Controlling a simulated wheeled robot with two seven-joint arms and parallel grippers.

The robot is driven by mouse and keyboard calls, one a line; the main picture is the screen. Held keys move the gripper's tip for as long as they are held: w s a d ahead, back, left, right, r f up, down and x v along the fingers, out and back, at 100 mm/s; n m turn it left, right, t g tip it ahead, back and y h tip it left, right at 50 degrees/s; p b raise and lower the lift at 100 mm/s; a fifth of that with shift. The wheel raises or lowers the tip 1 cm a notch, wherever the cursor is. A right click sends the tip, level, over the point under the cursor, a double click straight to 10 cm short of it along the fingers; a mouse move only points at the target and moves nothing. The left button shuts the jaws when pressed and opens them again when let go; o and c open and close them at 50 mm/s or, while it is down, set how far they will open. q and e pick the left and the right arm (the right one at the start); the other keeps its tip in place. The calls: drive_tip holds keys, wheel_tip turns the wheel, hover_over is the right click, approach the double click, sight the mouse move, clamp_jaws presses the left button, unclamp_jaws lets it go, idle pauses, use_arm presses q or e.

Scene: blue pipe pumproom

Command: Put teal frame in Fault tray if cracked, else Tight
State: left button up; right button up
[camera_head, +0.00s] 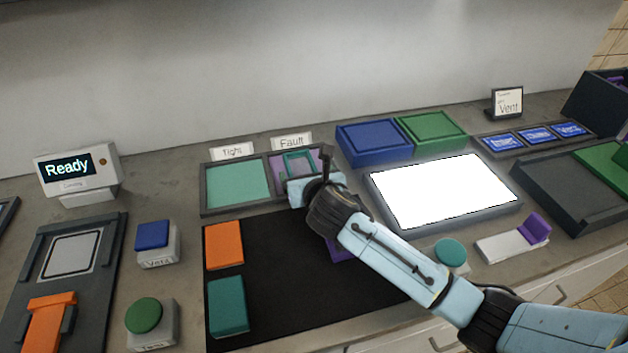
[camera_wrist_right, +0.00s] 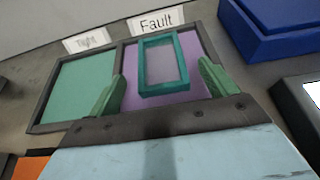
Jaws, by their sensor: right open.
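The teal frame (camera_wrist_right: 165,89), a hollow rectangle, is within the purple-floored Fault tray (camera_wrist_right: 196,52); I cannot tell whether it lies quite flat. It also shows in the head view (camera_head: 287,164), partly behind my gripper. No crack is clear at this size. The green-floored Tight tray (camera_head: 236,186) is empty, left of the Fault tray (camera_head: 275,172). My right gripper (camera_wrist_right: 160,82) is open, its green fingers on either side of the frame's near end and apart from it. In the head view the right gripper (camera_head: 312,178) is over the Fault tray's front. My left gripper is out of view.
A black mat (camera_head: 290,285) holds an orange piece (camera_head: 224,245), a teal block (camera_head: 228,306) and a partly hidden purple piece (camera_head: 339,250). A lit white panel (camera_head: 440,190) is to the right. Blue (camera_head: 374,142) and green (camera_head: 432,131) boxes stand behind. The left display (camera_head: 68,168) reads "Ready".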

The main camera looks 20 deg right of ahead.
drive_tip(key=p+v, duration=0.1)
drive_tip(key=v, duration=0.5)
drive_tip(key=shift+s+r, duration=0.15)
drive_tip(key=shift+s, duration=0.05)
drive_tip(key=shift+s+r+p, duration=0.25)
drive_tip(key=shift+s+p, duration=0.05)
drive_tip(key=shift+s, duration=0.3)
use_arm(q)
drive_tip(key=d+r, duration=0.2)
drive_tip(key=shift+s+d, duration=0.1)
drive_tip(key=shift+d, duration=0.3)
use_arm(e)
drive_tip(key=shift+s, duration=0.15)
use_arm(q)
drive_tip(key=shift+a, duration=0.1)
